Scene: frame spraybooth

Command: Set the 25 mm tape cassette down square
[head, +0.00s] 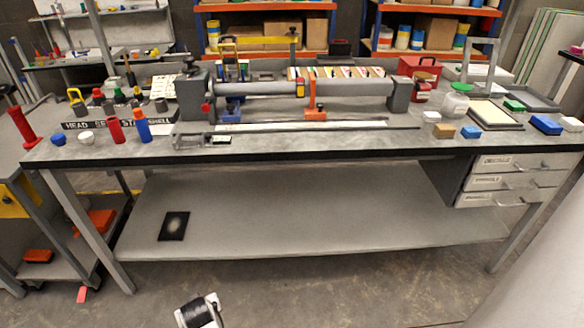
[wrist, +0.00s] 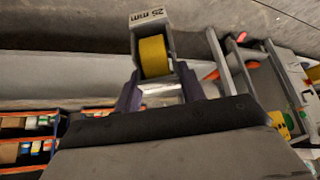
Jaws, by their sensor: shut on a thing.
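The 25 mm tape cassette (wrist: 154,57) is a grey holder with a yellow roll and a "25 mm" label at its end. It shows in the wrist view, top centre. My gripper (wrist: 158,92) is shut on it, with a dark finger on either side of its near end. Its far end sticks out beyond the fingers with floor behind it. In the head view a small black and white piece (head: 198,312) shows at the bottom edge, apart from the bench. I cannot tell whether it is my gripper or the cassette.
The grey workbench (head: 350,150) carries a long roller fixture (head: 260,88), red and blue bottles at left and small boxes at right. Its lower shelf (head: 320,215) holds one black plate (head: 173,226) and is otherwise clear. Drawers (head: 515,178) hang at right.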

